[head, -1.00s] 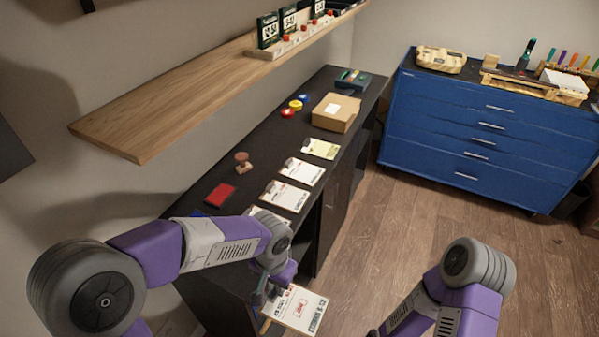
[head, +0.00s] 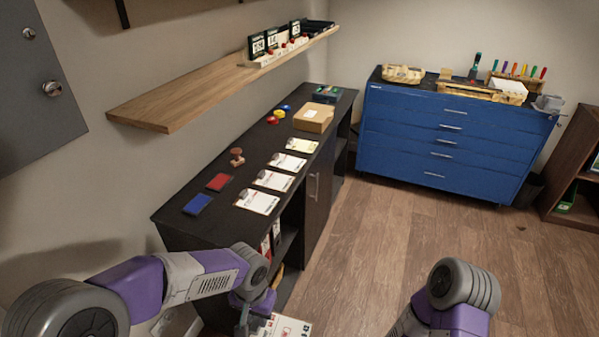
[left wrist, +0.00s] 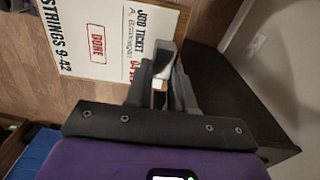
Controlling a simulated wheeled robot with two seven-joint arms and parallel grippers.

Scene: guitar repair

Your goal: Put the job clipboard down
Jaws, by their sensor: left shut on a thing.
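The job clipboard (head: 288,328) is at the bottom edge of the head view, cut off by the frame, in front of the black counter. My left gripper (head: 245,320) is shut on its edge and holds it off the counter. In the left wrist view the clipboard (left wrist: 88,42) shows a white job ticket with a red "DONE" stamp and "STRINGS 9-42". The fingers (left wrist: 160,88) grip it at its right edge. My right arm shows at the bottom of the head view, but its gripper is out of view.
On the black counter (head: 232,178) lie several tickets or clipboards (head: 258,201), red and blue pads (head: 218,182), a stamp (head: 237,157) and a cardboard box (head: 313,118). A wooden shelf (head: 190,97) overhangs it. A blue drawer cabinet (head: 440,140) stands behind open floor.

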